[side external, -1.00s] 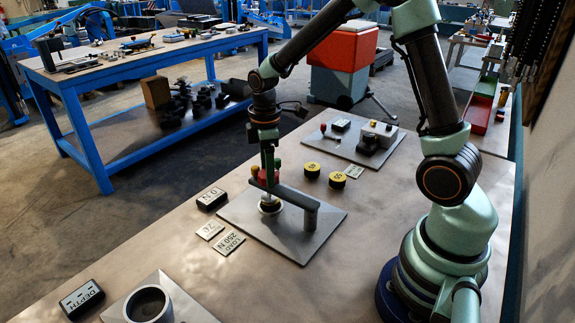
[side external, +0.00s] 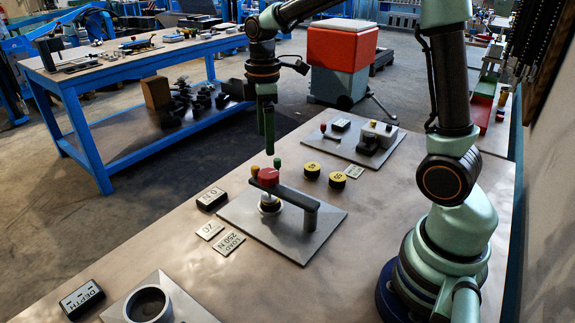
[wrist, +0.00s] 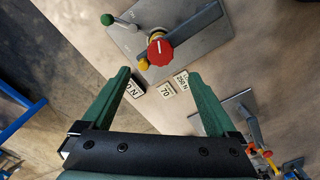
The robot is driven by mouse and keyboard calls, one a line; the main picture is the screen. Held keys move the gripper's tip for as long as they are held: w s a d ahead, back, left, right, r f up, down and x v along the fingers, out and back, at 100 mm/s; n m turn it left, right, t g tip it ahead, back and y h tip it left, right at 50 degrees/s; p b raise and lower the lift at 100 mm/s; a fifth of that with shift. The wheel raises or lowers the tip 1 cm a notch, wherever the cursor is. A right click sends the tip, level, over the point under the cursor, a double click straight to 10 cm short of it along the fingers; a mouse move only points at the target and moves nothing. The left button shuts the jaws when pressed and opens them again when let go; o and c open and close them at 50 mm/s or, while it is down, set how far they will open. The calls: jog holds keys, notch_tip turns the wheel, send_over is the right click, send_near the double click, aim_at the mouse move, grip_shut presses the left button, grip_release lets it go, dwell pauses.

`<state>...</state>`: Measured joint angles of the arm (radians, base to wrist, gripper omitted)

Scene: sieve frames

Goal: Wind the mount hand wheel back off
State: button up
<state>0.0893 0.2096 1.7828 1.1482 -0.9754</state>
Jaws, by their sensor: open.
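The red hand wheel (side external: 268,177) sits at the top of the mount, at the free end of the grey arm (side external: 298,198) over a metal plate (side external: 265,238). In the wrist view the red wheel (wrist: 160,50) has a white line on its face and lies just beyond my fingertips. A green knob (wrist: 107,19) and a yellow knob (wrist: 143,64) stand beside it. My gripper (side external: 267,148) is above the wheel and clear of it, pointing down. In the wrist view my gripper (wrist: 157,74) has its green fingers spread wide, with nothing between them.
A black readout block (side external: 211,198) and two label cards, one the load card (side external: 228,243), lie left of the plate. Two yellow discs (side external: 337,180) and another fixture plate (side external: 345,148) are behind. A depth block (side external: 82,298) and round cup (side external: 148,303) are at the front.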

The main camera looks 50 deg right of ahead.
aim_at(268, 173)
jog(key=shift+r, duration=1.3)
notch_tip(268, 173, down, 12)
jog(key=m, duration=1.5)
jog(key=c, duration=1.4)
